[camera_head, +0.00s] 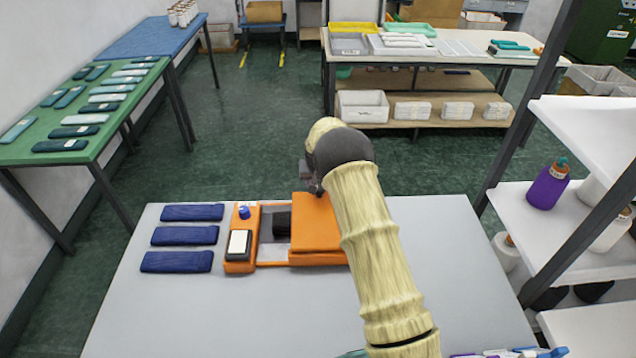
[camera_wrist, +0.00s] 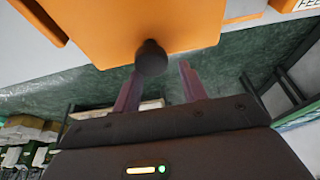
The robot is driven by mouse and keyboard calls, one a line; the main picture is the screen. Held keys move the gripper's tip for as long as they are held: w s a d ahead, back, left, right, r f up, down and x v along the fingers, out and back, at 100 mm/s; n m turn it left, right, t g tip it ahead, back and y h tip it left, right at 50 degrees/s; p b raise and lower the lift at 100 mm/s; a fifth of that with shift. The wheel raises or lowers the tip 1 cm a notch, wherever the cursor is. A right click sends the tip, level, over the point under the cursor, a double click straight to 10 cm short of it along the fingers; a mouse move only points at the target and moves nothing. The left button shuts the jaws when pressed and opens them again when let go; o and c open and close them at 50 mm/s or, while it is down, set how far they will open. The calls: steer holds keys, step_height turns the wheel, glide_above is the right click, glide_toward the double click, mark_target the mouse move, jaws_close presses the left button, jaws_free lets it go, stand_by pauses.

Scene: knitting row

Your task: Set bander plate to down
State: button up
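The orange bander (camera_head: 241,262) stands on the light grey table, with a raised orange plate (camera_head: 316,228) on its right side. The plate also fills the top of the wrist view (camera_wrist: 110,25), with a round black knob (camera_wrist: 151,57) at its edge. My gripper (camera_wrist: 161,68) is open. Its two fingertips are close to the knob, which appears between them, nearer the left finger. I cannot tell whether they touch it. In the head view my arm hides most of the gripper and the plate's right part.
Three dark blue folded pieces (camera_head: 188,235) lie left of the bander. The bander carries a blue button (camera_head: 244,212), a white pad (camera_head: 238,243) and a black block (camera_head: 282,225). A shelf rack (camera_head: 550,215) stands close on the right. The front of the table is clear at left.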

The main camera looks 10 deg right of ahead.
steer(key=shift+o, duration=0.8)
steer(key=shift+f, duration=0.2)
steer(key=shift+d, duration=0.35)
steer(key=shift+s+d, duration=0.1)
steer(key=shift+d, duration=0.05)
steer(key=shift+a+r, duration=0.35)
steer(key=shift+a, duration=0.05)
steer(key=b+v, duration=0.4)
steer(key=v, duration=1.2)
steer(key=shift+d+r, duration=0.2)
steer(key=shift+r, duration=0.15)
steer(key=shift+s, duration=0.25)
steer(key=s+d+f, duration=0.2)
steer(key=s, duration=1.5)
steer(key=s+d+f+g, duration=0.1)
steer(key=s+d+f, duration=0.1)
steer(key=s, duration=1.5)
steer(key=shift+d+f+n, duration=0.35)
steer(key=shift+d+n, duration=0.05)
steer(key=shift+d, duration=0.2)
